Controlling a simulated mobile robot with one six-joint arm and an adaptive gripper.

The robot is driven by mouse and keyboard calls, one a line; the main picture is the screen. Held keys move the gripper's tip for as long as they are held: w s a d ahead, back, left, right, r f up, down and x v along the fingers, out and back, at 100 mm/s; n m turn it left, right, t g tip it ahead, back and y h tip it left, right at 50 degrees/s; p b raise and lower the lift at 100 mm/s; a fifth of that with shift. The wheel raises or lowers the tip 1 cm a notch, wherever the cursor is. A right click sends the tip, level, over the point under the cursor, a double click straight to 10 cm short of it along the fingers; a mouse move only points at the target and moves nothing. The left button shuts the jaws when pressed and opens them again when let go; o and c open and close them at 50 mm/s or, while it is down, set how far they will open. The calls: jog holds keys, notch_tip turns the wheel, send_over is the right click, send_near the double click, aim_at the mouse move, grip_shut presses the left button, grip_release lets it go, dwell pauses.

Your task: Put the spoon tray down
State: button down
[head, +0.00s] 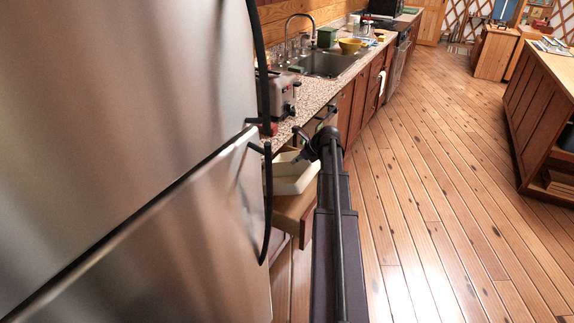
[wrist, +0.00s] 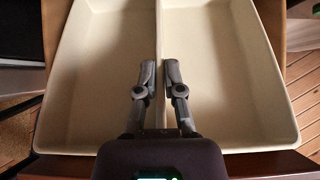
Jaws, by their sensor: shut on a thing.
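The spoon tray (wrist: 95,70) is a cream, shallow tray with two compartments, and it looks empty in the wrist view. In the head view the tray (head: 292,184) is at an open wooden drawer (head: 294,216) below the counter, partly hidden by the fridge and my arm. My gripper (wrist: 160,68) is shut on the tray's middle divider, one finger on each side. In the head view its fingers are mostly hidden. The tray looks roughly level. I cannot tell whether it touches the drawer bottom.
The steel fridge (head: 130,130) with black handles stands close on the left. The speckled counter (head: 312,92) above the drawer holds a toaster (head: 282,92), a sink (head: 328,64) and a yellow bowl (head: 349,46). The plank floor (head: 430,170) to the right is clear up to a wooden island (head: 540,110).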

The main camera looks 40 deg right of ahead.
aim_at(289, 162)
jog(key=shift+w+r+b+x, duration=0.15)
jog(key=shift+b+x, duration=0.4)
jog(key=shift+x, duration=0.5)
jog(key=shift+w+r+b+x, duration=0.15)
jog(key=shift+b+x, duration=0.4)
jog(key=shift+x, duration=0.45)
jog(key=shift+a, duration=0.1)
jog(key=shift+f, duration=0.15)
jog(key=c, duration=0.8)
grip_release()
jog(key=shift+o, duration=0.2)
jog(key=shift+p+v, duration=0.95)
jog(key=shift+v, duration=0.3)
jog(key=p+v, duration=0.5)
jog(key=v, duration=0.2)
jog(key=shift+r+p, duration=0.3)
jog(key=shift+r, duration=0.05)
jog(key=shift+p+v, duration=0.75)
jog(key=shift+v, duration=0.35)
jog(key=shift+s, duration=0.1)
